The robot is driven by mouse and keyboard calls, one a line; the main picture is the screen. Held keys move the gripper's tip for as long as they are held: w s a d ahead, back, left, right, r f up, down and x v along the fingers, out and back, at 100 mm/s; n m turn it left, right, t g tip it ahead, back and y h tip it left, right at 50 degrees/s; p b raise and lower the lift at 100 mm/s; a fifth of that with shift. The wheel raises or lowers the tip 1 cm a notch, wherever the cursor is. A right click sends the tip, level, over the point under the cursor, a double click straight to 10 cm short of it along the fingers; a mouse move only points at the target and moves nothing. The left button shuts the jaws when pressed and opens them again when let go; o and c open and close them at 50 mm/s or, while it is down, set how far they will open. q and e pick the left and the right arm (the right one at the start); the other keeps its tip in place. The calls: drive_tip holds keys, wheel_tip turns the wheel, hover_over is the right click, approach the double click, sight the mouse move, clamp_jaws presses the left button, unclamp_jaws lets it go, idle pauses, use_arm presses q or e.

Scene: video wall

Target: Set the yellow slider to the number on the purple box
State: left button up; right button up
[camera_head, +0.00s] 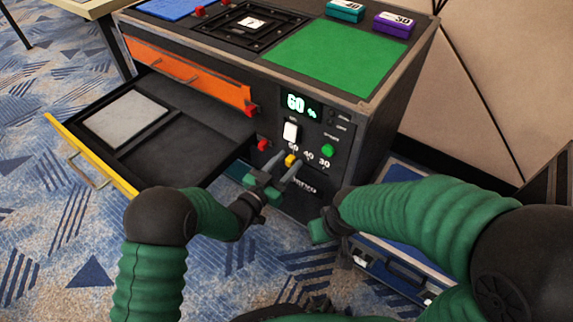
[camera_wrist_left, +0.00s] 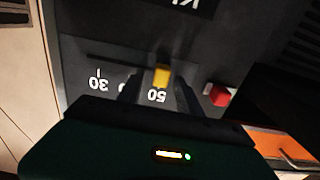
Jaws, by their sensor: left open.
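The yellow slider (camera_head: 291,160) sits on the dark front panel of the cabinet, by a row of numbers including 40 and 30. In the left wrist view the yellow slider (camera_wrist_left: 162,75) stands beside the upside-down 50. My left gripper (camera_head: 286,168) is open at the panel, with its fingers on either side of the slider; contact cannot be told. In the left wrist view the gripper (camera_wrist_left: 156,88) partly covers the numbers. The purple box (camera_head: 394,26) stands on the cabinet's back right corner; its number looks like 50. My right gripper (camera_head: 322,229) is low, away from the panel.
A lit display (camera_head: 301,105) reads 60 %. A white switch (camera_head: 291,132) and green button (camera_head: 328,150) are nearby. A teal box (camera_head: 345,11) stands left of the purple one. An open drawer (camera_head: 95,155) juts out left of the panel. A blue case lies at lower right.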

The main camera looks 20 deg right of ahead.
use_arm(q)
clamp_jaws()
idle(1.4)
